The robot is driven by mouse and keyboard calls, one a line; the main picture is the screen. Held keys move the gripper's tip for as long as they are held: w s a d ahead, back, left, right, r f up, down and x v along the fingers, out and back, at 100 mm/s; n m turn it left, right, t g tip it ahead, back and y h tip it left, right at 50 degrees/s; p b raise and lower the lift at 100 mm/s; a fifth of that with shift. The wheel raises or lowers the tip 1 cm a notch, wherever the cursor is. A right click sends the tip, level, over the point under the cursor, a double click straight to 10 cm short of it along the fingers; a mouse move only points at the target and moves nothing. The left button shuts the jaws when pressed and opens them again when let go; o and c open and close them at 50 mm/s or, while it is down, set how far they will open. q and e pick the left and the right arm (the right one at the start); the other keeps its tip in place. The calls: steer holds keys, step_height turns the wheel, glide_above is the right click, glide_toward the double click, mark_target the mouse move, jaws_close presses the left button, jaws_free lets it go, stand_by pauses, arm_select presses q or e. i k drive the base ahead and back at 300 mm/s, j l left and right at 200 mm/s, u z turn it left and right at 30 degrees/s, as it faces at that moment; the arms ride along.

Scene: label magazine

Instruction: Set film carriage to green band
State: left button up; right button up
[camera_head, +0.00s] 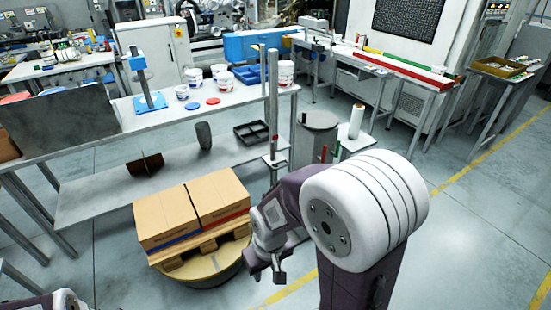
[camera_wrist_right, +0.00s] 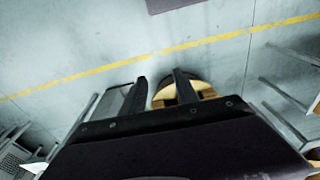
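A grey upright mast (camera_head: 272,85) stands behind the turntable, with a small bracket (camera_head: 275,159) low on it that may be the film carriage. A white film roll (camera_head: 356,121) stands upright to its right. A small red upright piece (camera_head: 324,153) and a green one (camera_head: 337,150) show between them; I cannot tell whether the green one is the green band. My right gripper (camera_head: 265,266) hangs in front of the mast, apart from it. In the right wrist view its two fingers (camera_wrist_right: 160,78) are spread and empty. My left gripper's fingers are out of frame.
Two cardboard boxes (camera_head: 168,214) sit on a wooden pallet (camera_head: 203,246) on the round turntable (camera_head: 205,273), close left of my right gripper. A long grey bench (camera_head: 130,115) holds cups and a blue stand (camera_head: 149,102). Floor at the right is clear.

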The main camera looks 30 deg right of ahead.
mark_target(274, 157)
steer(key=i+l, duration=0.7)
steer(key=i+l+z, duration=0.15)
steer(key=i+l, duration=0.55)
steer(key=i, duration=0.2)
